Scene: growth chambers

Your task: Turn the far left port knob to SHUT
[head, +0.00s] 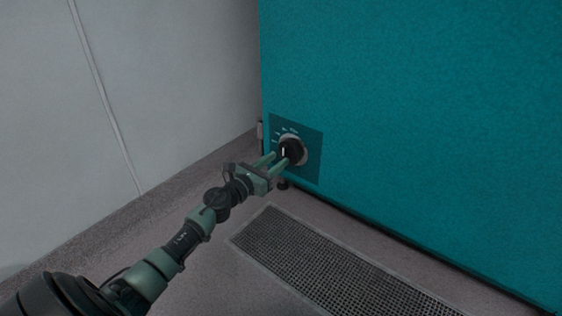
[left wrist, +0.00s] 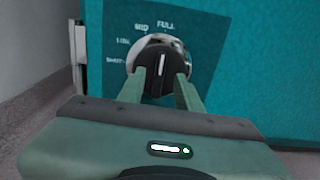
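The port knob (head: 291,151) is a round black knob with a pale rim, on a dark panel low on the teal chamber wall. In the left wrist view the knob (left wrist: 161,66) has a white pointer line aimed nearly straight up, near the MID and FULL labels; the SHUT label is at its lower left. My left gripper (head: 277,161) is at the knob. Its two fingers (left wrist: 161,80) are apart, one on each side of the knob's black middle. I cannot tell whether they touch it. My right gripper is not in view.
The teal chamber (head: 420,110) fills the right side. A pale wall (head: 150,80) stands at the left, close to the panel. A dark floor grate (head: 330,262) lies in front of the chamber. A small dark round part (head: 282,185) shows below the panel.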

